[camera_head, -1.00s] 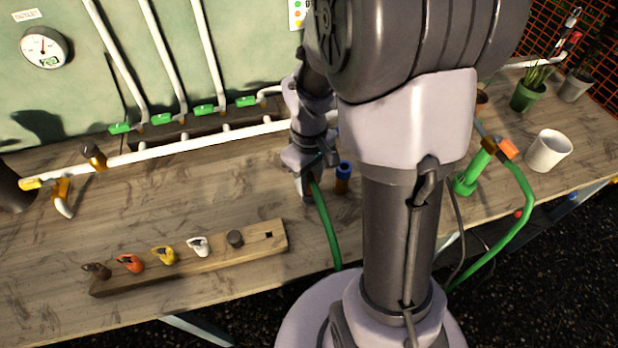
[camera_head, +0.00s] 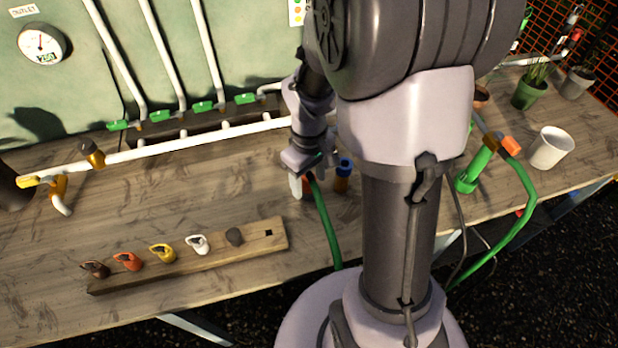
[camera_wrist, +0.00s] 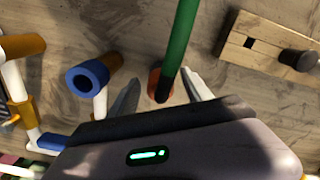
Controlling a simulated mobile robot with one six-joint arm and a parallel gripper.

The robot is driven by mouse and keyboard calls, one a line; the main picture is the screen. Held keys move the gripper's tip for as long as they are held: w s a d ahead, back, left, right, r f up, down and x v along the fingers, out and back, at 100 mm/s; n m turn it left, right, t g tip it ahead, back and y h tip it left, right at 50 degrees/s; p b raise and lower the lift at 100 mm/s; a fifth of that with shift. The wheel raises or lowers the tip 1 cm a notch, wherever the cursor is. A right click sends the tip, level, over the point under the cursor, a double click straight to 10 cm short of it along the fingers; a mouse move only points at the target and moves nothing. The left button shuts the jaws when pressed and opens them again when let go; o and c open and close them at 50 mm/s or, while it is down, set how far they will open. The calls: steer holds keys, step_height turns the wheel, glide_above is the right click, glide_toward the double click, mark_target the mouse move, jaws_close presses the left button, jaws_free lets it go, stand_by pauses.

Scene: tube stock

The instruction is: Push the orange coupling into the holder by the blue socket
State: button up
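The orange coupling (camera_head: 308,183) is at the end of a green hose (camera_head: 326,222), low over the bench and left of the blue socket (camera_head: 343,165). In the wrist view the coupling (camera_wrist: 158,84) lies between the two spread fingers of my gripper (camera_wrist: 161,80), with a gap on each side. My gripper also shows in the head view (camera_head: 303,186), partly hidden by its own wrist. The blue socket (camera_wrist: 87,77) is an open ring left of my fingers in the wrist view. I cannot make out the holder or whether the coupling sits in it.
A wooden rack (camera_head: 262,237) with several coloured caps lies front left. A white pipe (camera_head: 190,144) crosses the back. A green cylinder (camera_head: 474,168), a white cup (camera_head: 550,148) and a potted plant (camera_head: 529,94) stand to the right. Bare bench lies between rack and pipe.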

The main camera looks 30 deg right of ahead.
steer(key=shift+r, duration=0.1)
step_height(320, 180, up, 17)
steer(key=p, duration=0.8)
steer(key=s+a+r+m+t+y+b, duration=0.1)
steer(key=s+a+r+m+t+b, duration=0.1)
steer(key=s+a, duration=0.3)
steer(key=s+a+r+m+t+y+b, duration=0.1)
steer(key=s+a+r+m+t+b, duration=0.1)
steer(key=s+a, duration=0.4)
steer(key=a+r+m+t, duration=0.1)
steer(key=a+m, duration=0.1)
steer(key=a, duration=0.1)
steer(key=shift+s+a+m+t, duration=0.2)
steer(key=shift+a+m+t, duration=0.1)
steer(key=shift+t, duration=0.1)
